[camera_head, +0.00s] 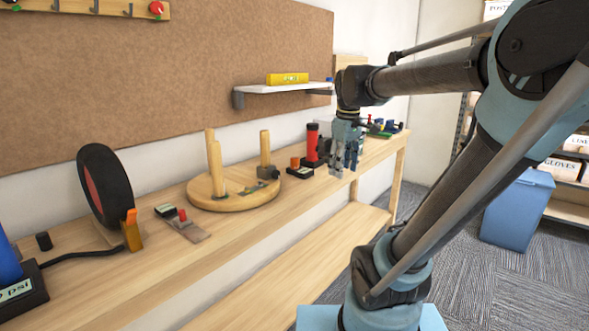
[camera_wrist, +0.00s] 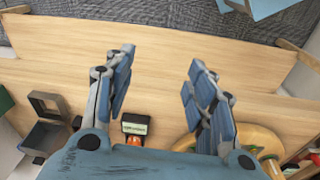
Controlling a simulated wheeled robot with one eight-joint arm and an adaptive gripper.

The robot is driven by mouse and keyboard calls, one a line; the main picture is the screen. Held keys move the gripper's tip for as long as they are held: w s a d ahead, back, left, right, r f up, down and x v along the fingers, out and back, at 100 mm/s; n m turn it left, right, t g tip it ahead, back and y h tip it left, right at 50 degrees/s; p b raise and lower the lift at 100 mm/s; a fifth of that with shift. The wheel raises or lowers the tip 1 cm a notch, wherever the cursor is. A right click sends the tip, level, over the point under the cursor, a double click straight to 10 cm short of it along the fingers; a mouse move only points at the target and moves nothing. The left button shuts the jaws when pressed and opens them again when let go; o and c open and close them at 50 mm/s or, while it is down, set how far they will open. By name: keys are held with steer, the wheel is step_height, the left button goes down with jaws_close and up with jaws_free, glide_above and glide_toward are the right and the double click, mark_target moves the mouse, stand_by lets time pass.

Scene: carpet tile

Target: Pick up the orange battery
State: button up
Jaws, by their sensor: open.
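The orange battery (camera_head: 295,162) looks like a small upright orange piece in a black labelled holder (camera_head: 301,173) on the wooden bench, just right of the round wooden board. In the wrist view the holder (camera_wrist: 134,126) lies below and between my fingers, and a bit of orange (camera_wrist: 134,141) shows at its lower edge, partly hidden by my gripper's body. My gripper (camera_head: 345,168) hangs above the bench, to the right of the battery in the head view. Its fingers (camera_wrist: 162,62) are spread wide with nothing between them.
A red and black cylinder (camera_head: 312,142) stands close behind the holder. The round wooden board (camera_head: 232,194) with upright posts is left of it. A white wall shelf (camera_head: 285,88) holds a yellow level. A grey open-topped box (camera_wrist: 47,120) shows in the wrist view.

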steer(key=w+a+r+n, duration=0.5)
steer(key=w+a+r, duration=0.2)
steer(key=w+r, duration=0.15)
step_height(320, 180, up, 4)
steer(key=n+g, duration=0.1)
steer(key=n, duration=0.4)
glide_above(295, 160)
steer(key=w, duration=0.2)
step_height(295, 160, down, 17)
steer(key=shift+s+f, duration=0.1)
steer(key=shift+f, duration=0.05)
jaws_close()
